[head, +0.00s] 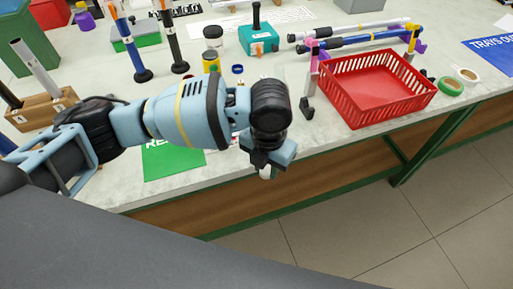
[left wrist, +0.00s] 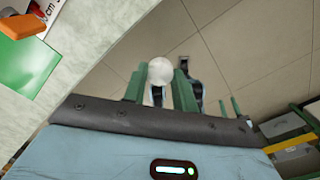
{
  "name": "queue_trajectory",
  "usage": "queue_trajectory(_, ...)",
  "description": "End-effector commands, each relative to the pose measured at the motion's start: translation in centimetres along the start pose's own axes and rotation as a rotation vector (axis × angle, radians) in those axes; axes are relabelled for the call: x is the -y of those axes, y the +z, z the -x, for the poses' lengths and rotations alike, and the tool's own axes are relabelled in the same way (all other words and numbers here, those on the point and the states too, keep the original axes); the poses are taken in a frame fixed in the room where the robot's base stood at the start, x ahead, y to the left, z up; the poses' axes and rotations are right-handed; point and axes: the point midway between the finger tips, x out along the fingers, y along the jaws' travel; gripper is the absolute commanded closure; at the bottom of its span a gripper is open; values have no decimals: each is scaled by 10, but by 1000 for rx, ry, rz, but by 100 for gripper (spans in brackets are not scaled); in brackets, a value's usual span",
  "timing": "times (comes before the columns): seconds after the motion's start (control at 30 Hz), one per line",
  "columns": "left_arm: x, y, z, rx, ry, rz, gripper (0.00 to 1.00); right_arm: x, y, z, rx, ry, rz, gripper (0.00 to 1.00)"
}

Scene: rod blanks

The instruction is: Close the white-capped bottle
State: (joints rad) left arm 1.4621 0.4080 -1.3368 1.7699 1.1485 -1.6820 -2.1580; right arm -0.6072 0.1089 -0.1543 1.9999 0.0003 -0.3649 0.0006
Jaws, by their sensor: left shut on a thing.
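My left gripper (head: 266,168) hangs just off the front edge of the table, above the floor. In the left wrist view its fingers (left wrist: 161,80) are shut on a small white round piece (left wrist: 160,69) that looks like a cap. A bit of this white piece shows under the gripper in the head view (head: 266,173). A small yellow bottle (head: 211,63) and a jar with white and dark parts (head: 213,38) stand behind my left arm. I cannot tell which is the white-capped bottle. My right gripper is not in view.
A red basket (head: 352,111) stands right of my gripper, beside an upright pink-and-dark post (head: 311,75). A blue ring or cap (head: 238,69) lies near the yellow bottle. A green sign (head: 172,165) lies below my arm. Rods, a teal box (head: 259,40) and tape (head: 450,86) stand farther around.

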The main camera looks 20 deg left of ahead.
Motion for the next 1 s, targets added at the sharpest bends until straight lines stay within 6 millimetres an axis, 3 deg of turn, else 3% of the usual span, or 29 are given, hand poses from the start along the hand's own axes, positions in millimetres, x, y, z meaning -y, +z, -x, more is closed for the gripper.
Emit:
queue_trajectory(0.2,16,-10,2,0,1,-1,93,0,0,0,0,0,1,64)
queue_trajectory(0.63,19,-12,2,0,1,0,93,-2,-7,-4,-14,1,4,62)
queue_trajectory(0.83,17,-14,3,0,0,58,93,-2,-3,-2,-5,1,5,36)
queue_trajectory(0.97,11,-17,5,0,0,203,93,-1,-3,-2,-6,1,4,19)
queue_trajectory(1.0,8,-18,6,0,0,264,93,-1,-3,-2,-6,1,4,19)
